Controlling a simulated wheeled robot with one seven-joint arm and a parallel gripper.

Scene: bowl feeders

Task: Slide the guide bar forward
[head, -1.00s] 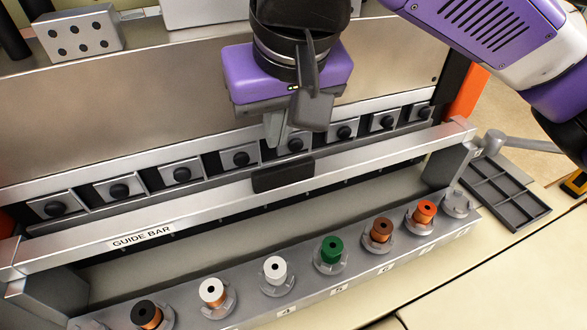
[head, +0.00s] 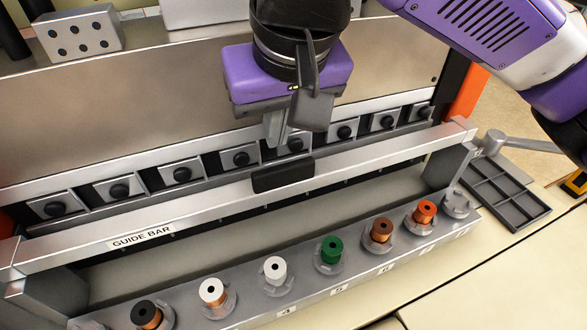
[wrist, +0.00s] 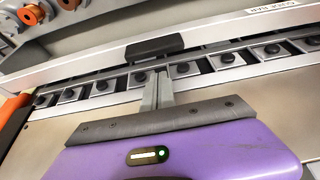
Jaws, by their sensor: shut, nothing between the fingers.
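The guide bar (head: 95,250) is a long silver bar with a "GUIDE BAR" label, running across the machine. A black handle block (head: 283,175) sits at its middle. The bar also shows in the wrist view (wrist: 215,38), with the black block (wrist: 154,47) near the picture's centre. My gripper (head: 276,143) is shut and empty. Its fingertips are just behind the black block on the machine side, in front of the row of black knobs. In the wrist view my gripper (wrist: 157,80) points at the block; I cannot tell whether they touch.
A rail with several coloured spools (head: 331,250) lies in front of the bar. A row of silver plates with black knobs (head: 182,175) is behind it. A grey divided tray (head: 495,190) lies at right.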

